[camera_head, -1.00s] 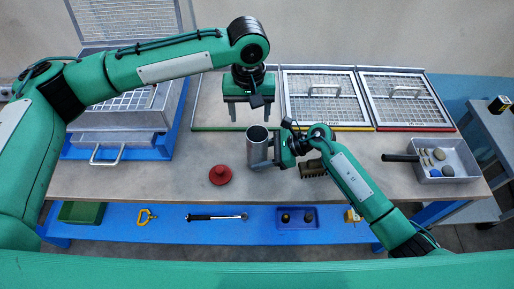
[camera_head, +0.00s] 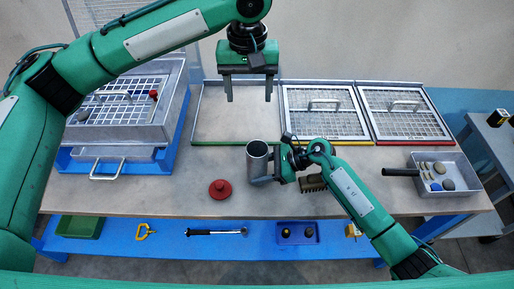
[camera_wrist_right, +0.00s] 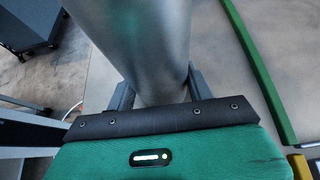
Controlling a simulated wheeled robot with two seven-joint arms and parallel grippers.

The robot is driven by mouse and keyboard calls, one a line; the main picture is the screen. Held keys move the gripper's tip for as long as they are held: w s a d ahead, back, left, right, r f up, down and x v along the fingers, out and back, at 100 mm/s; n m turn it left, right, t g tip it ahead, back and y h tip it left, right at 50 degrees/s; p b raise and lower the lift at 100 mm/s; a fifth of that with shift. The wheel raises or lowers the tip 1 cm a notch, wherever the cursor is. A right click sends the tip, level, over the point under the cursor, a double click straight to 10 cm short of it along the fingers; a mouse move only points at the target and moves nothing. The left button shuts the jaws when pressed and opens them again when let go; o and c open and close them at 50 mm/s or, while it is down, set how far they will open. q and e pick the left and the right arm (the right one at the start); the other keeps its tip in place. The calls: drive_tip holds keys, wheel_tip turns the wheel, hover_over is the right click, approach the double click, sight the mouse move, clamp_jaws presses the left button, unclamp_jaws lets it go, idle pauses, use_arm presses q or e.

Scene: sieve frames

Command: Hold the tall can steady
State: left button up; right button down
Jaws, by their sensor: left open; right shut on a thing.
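The tall can (camera_head: 257,163) is a grey metal cylinder with an open dark top, upright over the middle of the table. My right gripper (camera_head: 268,180) is shut on it from the right side, low on the can. In the right wrist view the can (camera_wrist_right: 150,45) stands between the two fingers of my right gripper (camera_wrist_right: 160,90); its top is out of that frame. My left gripper (camera_head: 249,88) is open and empty, fingers pointing down, above and behind the can, over the green-edged frame. I cannot tell whether the can's base touches the table.
A red knobbed object (camera_head: 219,190) lies left of the can, a brush (camera_head: 313,184) to the right. Sieve frames (camera_head: 322,112) line the back. A sieve box (camera_head: 120,115) stands at left, a grey tray (camera_head: 447,185) with stones at right. The front table strip is mostly clear.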

idle(0.4)
drive_tip(key=shift+c, duration=2.4)
unclamp_jaws()
drive_tip(key=v, duration=1.2)
